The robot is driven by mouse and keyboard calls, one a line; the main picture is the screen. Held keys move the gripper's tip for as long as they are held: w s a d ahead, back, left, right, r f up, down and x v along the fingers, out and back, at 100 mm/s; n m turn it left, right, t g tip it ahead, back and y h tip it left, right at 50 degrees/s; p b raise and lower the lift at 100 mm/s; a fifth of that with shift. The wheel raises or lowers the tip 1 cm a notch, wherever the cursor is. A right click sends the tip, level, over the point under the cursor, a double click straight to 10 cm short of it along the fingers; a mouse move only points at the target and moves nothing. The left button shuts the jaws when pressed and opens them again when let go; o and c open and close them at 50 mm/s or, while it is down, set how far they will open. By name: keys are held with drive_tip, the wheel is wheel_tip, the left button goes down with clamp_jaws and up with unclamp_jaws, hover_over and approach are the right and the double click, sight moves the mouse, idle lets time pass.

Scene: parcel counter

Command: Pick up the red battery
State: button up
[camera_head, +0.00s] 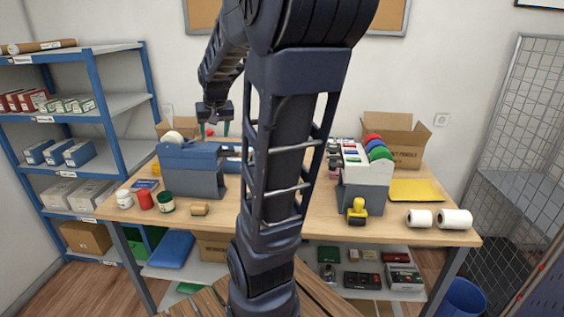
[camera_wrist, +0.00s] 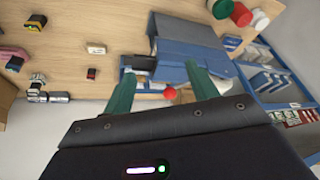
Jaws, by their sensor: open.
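My gripper (camera_head: 214,129) hangs over the back left of the counter, behind the blue tape dispenser (camera_head: 190,170). In the wrist view its two green fingers stand wide apart (camera_wrist: 159,72), with nothing held between them. A small rounded red thing (camera_wrist: 170,93) shows between the fingers, beyond the dispenser's edge. A bit of red also shows by the fingers in the head view. A small dark block with a red part (camera_wrist: 92,73) lies on open wood to the left in the wrist view. I cannot tell for sure which is the red battery.
My arm hides the counter's middle.

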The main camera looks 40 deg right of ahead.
drive_tip(key=w+d+f+m, duration=0.1)
drive_tip(key=w+d+f, duration=0.25)
drive_tip(key=d, duration=0.25)
drive_tip(key=w+d+f+m+h, duration=0.1)
drive_tip(key=w+d+f, duration=0.1)
drive_tip(key=w+d, duration=0.3)
drive_tip(key=w+d+f+m, duration=0.2)
drive_tip(key=w+d, duration=0.1)
drive_tip(key=d, duration=0.5)
drive_tip(key=w+d+f+m+g+h, duration=0.1)
drive_tip(key=d+f, duration=0.6)
drive_tip(key=d, duration=0.3)
drive_tip(key=w+d+f+m+g+h, duration=0.1)
drive_tip(key=w+d+f, duration=0.1)
drive_tip(key=d+f, duration=0.65)
drive_tip(key=x, duration=0.4)
drive_tip(key=d+x, duration=0.1)
drive_tip(key=x, duration=0.4)
drive_tip(key=shift+d, duration=0.25)
drive_tip(key=shift+r, duration=0.1)
drive_tip(key=c, duration=1.1)
drive_tip(key=shift+r, duration=0.1)
